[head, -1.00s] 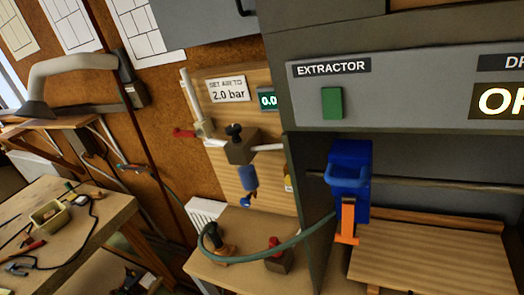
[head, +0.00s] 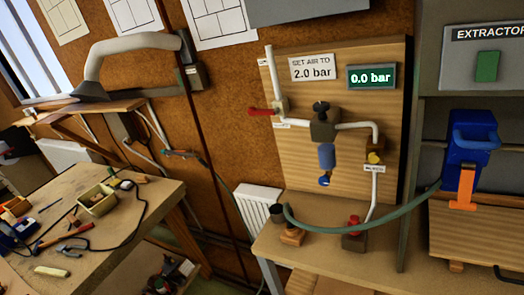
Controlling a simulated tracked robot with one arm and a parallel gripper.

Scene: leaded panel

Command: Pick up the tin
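I cannot make out a tin for certain in the head view. My gripper is not in view.
A wooden air board (head: 300,165) with a red-handled valve, a gauge reading 0.0 bar and a blue filter stands behind a low wooden bench (head: 330,270). A green hose (head: 375,228) crosses that bench towards a blue and orange device (head: 470,150) at right. A white radiator (head: 255,205) stands between the benches.

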